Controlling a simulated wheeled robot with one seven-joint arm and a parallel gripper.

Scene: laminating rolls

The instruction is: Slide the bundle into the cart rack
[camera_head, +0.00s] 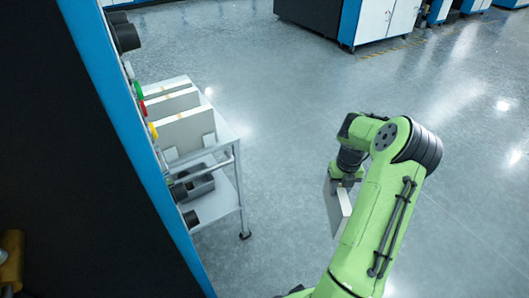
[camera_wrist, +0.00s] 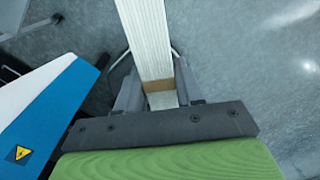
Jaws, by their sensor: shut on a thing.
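The bundle (camera_head: 339,209) is a flat pale stack, held upright by my gripper (camera_head: 346,180) over open floor in the head view. In the wrist view the bundle (camera_wrist: 148,40) shows as a white layered edge with a brown band, between the two fingers of my gripper (camera_wrist: 152,92). My gripper is shut on it. The cart rack (camera_head: 235,152) stands to the left in the head view, well apart from the bundle. Several similar pale bundles or panels (camera_head: 186,130) stand upright on its top. The machine partly hides the cart's left side.
A tall dark and blue machine (camera_head: 105,110) with coloured buttons fills the left, close beside the cart. Its blue and white edge (camera_wrist: 50,105) also shows in the wrist view. Floor between cart and arm is clear.

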